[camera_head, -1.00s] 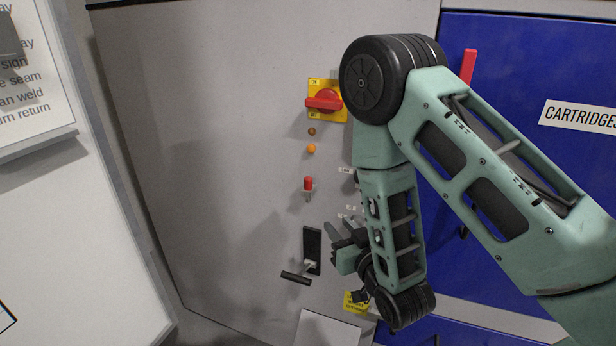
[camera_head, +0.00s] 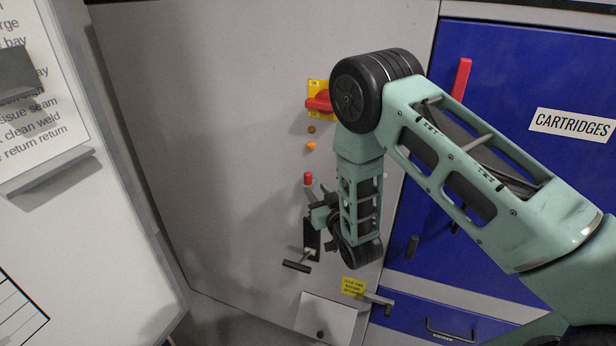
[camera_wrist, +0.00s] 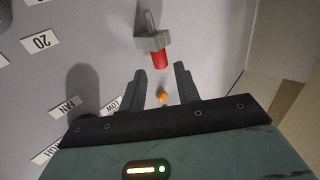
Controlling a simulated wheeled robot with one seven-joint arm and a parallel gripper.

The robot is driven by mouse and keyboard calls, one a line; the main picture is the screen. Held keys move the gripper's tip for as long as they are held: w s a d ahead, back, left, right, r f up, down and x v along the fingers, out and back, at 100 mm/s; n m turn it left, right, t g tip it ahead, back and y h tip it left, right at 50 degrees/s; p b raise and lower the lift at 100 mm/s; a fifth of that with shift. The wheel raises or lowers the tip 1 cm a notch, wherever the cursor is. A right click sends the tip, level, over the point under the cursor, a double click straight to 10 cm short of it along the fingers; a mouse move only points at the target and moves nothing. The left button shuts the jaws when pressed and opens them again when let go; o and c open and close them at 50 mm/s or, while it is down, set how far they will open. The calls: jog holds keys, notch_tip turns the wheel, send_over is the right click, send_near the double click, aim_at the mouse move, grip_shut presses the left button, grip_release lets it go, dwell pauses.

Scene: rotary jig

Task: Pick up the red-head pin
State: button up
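The red-head pin (camera_head: 308,178) sticks out of the upright grey panel, below the orange button. In the wrist view the red head (camera_wrist: 159,60) sits in a grey holder (camera_wrist: 152,41) with a thin metal tip beyond it. My gripper (camera_head: 318,197) is close to the panel, just below and right of the pin. In the wrist view my gripper (camera_wrist: 160,75) has its two fingers apart with nothing between them at the tips. The red head lies just beyond the fingertips, roughly between them, with no visible contact.
A red rotary switch on a yellow plate (camera_head: 313,88) and an orange button (camera_head: 311,146) are above the pin. A black T-handle lever (camera_head: 297,266) is below my gripper. The blue cartridge cabinet (camera_head: 480,80) stands at right, a white board (camera_head: 70,220) at left.

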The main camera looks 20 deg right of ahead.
aim_at(310, 181)
jog(key=w+p, duration=0.3)
jog(key=w, duration=0.1)
jog(key=shift+a, duration=0.2)
jog(key=shift+w+f, duration=0.15)
jog(key=shift+w, duration=0.3)
grip_shut()
jog(key=shift+r, duration=0.2)
